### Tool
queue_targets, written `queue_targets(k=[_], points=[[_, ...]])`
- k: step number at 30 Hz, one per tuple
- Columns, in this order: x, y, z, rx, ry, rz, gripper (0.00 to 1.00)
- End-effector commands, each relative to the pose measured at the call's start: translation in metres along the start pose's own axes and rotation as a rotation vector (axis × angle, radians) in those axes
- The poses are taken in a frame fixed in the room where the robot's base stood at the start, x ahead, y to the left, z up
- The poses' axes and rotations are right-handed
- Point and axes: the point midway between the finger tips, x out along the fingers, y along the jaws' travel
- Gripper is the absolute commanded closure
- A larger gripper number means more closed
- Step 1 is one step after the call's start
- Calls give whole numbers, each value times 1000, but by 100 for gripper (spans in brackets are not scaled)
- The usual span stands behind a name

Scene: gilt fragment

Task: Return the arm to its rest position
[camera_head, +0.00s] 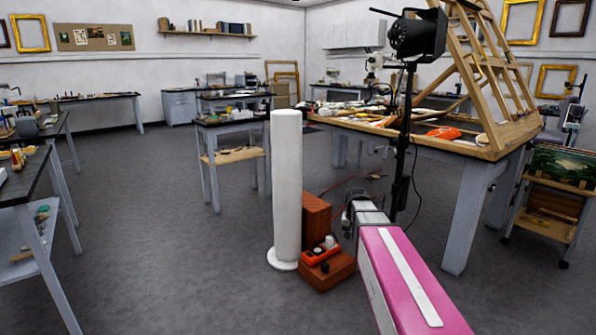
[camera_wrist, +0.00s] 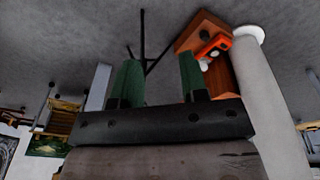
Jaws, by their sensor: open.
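My arm, pink with a white stripe (camera_head: 405,275), reaches in from the bottom right of the head view. My gripper (camera_head: 349,215) is at its far end, low over the floor, between the white post and the table leg; its fingers are too small to make out there. In the wrist view my gripper (camera_wrist: 160,78) shows two green fingers standing apart. They are open, with only grey floor and thin black stand legs visible beyond the gap. Nothing is held.
A white post (camera_head: 286,180) and reddish-brown blocks (camera_head: 316,220) with an orange device (camera_head: 320,251) stand close left of my gripper. A black lamp stand (camera_head: 405,140) and a cluttered worktable (camera_head: 465,225) are behind it. Floor at left centre (camera_head: 160,240) is clear.

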Motion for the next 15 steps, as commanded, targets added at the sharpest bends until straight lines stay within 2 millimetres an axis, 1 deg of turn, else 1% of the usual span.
queue_targets(k=[1,2,3,5,6,9,12,15], points=[[13,2,32,-27,-18,-5,60],[20,3,45,-45,-26,-9,60],[29,4,63,-67,-39,-14,60],[42,5,89,-100,-57,-23,60],[49,6,106,-121,-67,-29,60],[65,8,145,-171,-93,-42,60],[75,10,174,-208,-111,-54,60],[81,12,193,-233,-123,-62,60]])
